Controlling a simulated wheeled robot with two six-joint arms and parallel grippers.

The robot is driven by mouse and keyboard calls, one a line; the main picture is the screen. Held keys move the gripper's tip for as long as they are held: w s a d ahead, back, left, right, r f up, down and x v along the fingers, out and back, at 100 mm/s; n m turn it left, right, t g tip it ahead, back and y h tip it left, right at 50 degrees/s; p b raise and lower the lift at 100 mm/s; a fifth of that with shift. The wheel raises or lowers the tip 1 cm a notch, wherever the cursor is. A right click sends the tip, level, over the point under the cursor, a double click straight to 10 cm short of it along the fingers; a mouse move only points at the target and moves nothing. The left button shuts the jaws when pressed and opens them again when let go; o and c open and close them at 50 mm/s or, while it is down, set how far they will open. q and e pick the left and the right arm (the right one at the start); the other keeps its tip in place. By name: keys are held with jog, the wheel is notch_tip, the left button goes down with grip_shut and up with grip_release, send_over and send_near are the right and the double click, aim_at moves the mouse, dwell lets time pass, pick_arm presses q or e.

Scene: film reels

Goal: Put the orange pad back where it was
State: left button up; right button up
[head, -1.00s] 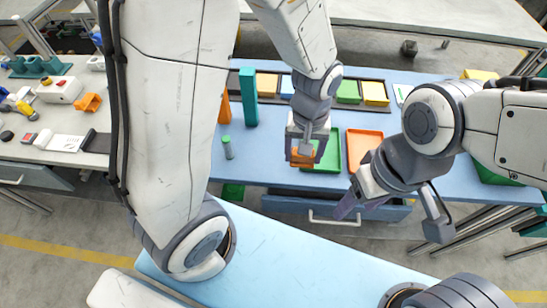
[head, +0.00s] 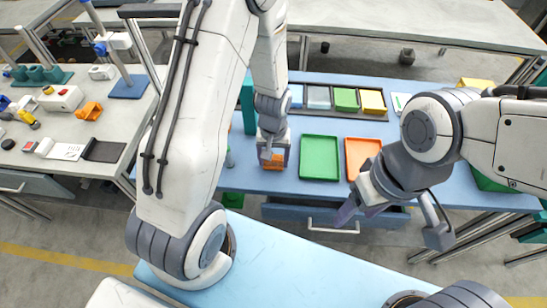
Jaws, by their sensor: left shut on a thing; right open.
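My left gripper (head: 273,158) is shut on a small orange pad (head: 274,163) and holds it just left of the green tray. Its height above the table is hard to judge. The rack's left end is hidden behind my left arm. My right gripper (head: 392,222) is open and empty near the table's front edge, in front of the orange tray.
A green tray (head: 319,158) and an orange tray (head: 361,155) lie empty side by side on the blue table. A teal upright block (head: 248,105) and a small grey-green bottle (head: 229,158) stand left of my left gripper. A partly open drawer (head: 330,214) is below the front edge.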

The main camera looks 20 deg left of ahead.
aim_at(274, 158)
pick_arm(q)
jog(key=shift+f, duration=0.1)
jog(key=o, duration=1.1)
jog(key=shift+o, duration=0.2)
notch_tip(274, 158, up, 12)
jog(key=s+d+r+m, duration=0.4)
jog(key=s+d+m, duration=0.1)
jog(key=s, duration=0.4)
jog(key=s+d+r+m+h, duration=0.1)
jog(key=s+d+r+m, duration=0.4)
jog(key=s+d, duration=0.2)
jog(key=shift+s+d+m, duration=0.2)
jog(key=shift+s+m, duration=0.1)
jog(key=shift+s, duration=0.65)
